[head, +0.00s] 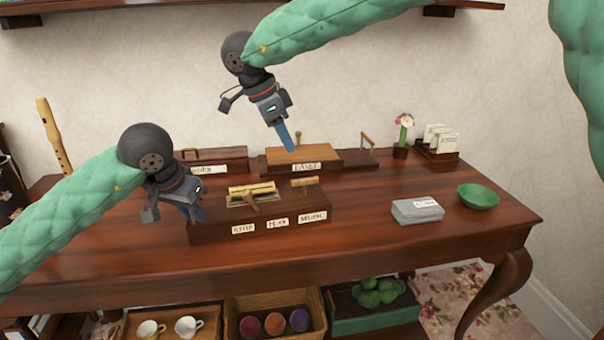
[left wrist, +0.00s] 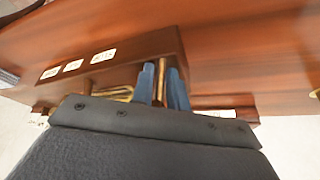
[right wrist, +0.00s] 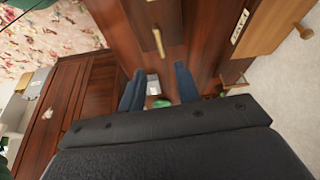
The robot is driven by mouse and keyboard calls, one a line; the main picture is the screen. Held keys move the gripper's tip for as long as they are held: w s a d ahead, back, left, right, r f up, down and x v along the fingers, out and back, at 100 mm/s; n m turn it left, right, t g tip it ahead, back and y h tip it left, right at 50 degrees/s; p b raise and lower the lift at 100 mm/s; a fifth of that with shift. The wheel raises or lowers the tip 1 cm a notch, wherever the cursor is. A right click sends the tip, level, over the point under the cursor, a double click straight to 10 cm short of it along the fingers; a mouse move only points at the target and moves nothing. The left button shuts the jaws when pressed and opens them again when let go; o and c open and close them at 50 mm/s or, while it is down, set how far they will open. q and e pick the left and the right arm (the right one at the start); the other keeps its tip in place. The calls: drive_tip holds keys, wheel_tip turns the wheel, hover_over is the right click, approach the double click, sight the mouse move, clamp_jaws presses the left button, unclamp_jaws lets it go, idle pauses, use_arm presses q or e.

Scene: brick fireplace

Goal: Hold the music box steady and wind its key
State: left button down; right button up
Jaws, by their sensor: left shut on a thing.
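The music box (head: 222,234) is a dark wooden box with STOP, PLAY and MUSIC labels on its front and brass parts inside. It also shows in the left wrist view (left wrist: 140,48). A light wooden T-shaped handle, seemingly the key (head: 305,181), stands on its right part; a similar wooden bar shows in the right wrist view (right wrist: 158,41). My left gripper (head: 196,213) is shut on the left end of the music box; its blue fingers partly hide the contact. My right gripper (right wrist: 159,88) is open and empty, behind and above the music box in the head view.
A wooden stand with a lighter board (head: 303,154) lies behind the music box, under my right gripper. A dark labelled box (head: 222,160) is at back left. The table front is clear.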

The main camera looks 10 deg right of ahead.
sight(304, 178)
drive_tip(key=x, duration=1)
drive_tip(key=shift+f, duration=0.4)
clamp_jaws()
